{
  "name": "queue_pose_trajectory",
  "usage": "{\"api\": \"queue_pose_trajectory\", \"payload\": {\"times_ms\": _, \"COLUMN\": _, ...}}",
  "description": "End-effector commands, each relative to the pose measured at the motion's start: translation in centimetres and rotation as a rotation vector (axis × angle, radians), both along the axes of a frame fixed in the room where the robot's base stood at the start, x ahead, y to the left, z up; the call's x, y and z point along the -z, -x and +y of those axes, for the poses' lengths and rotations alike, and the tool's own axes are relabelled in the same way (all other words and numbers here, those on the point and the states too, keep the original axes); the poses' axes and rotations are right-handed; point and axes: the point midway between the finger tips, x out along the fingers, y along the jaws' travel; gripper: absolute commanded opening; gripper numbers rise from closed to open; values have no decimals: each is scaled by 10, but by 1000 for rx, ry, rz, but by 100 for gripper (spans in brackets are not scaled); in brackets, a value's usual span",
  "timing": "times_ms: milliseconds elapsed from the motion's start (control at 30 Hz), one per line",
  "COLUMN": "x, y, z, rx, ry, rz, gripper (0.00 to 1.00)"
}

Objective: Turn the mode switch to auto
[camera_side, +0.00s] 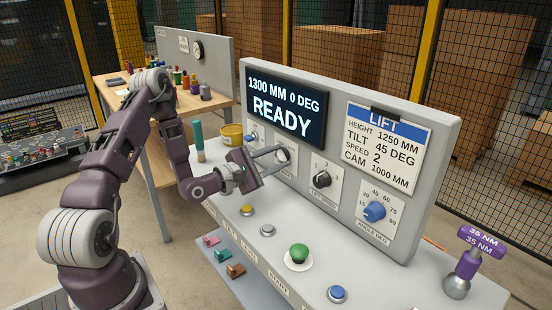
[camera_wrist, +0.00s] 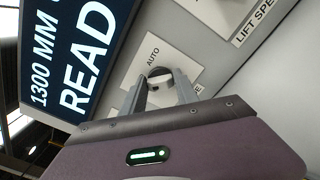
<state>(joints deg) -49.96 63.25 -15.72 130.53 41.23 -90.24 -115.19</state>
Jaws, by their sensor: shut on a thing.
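The mode switch (camera_wrist: 159,73) is a dark round knob on a white plate. The word AUTO stands above it in the wrist view, and the lower lettering is partly hidden by a finger. My gripper (camera_wrist: 160,88) has its two grey fingers on either side of the knob, shut on it. In the side view my gripper (camera_side: 281,151) reaches the panel from the left, with its fingertips at the switch plate below the READY display (camera_side: 285,108). The fingers hide much of the knob there, and I cannot tell its exact pointer angle.
The lift speed knob (camera_side: 321,180) and blue angle knob (camera_side: 374,211) sit right of the switch. Below are a yellow button (camera_side: 246,210), green mushroom button (camera_side: 298,252) and blue button (camera_side: 337,293). A teal cylinder (camera_side: 198,138) and yellow tin (camera_side: 231,135) stand left.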

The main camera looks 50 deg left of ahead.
Motion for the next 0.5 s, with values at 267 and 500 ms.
{"api": "queue_pose_trajectory", "payload": {"times_ms": 267, "x": 0, "y": 0, "z": 1, "rx": -3, "ry": -132, "rz": 0, "gripper": 0}}
{"api": "queue_pose_trajectory", "payload": {"times_ms": 500, "x": 1, "y": 0, "z": 1, "rx": -2, "ry": -347, "rz": 0, "gripper": 0}}
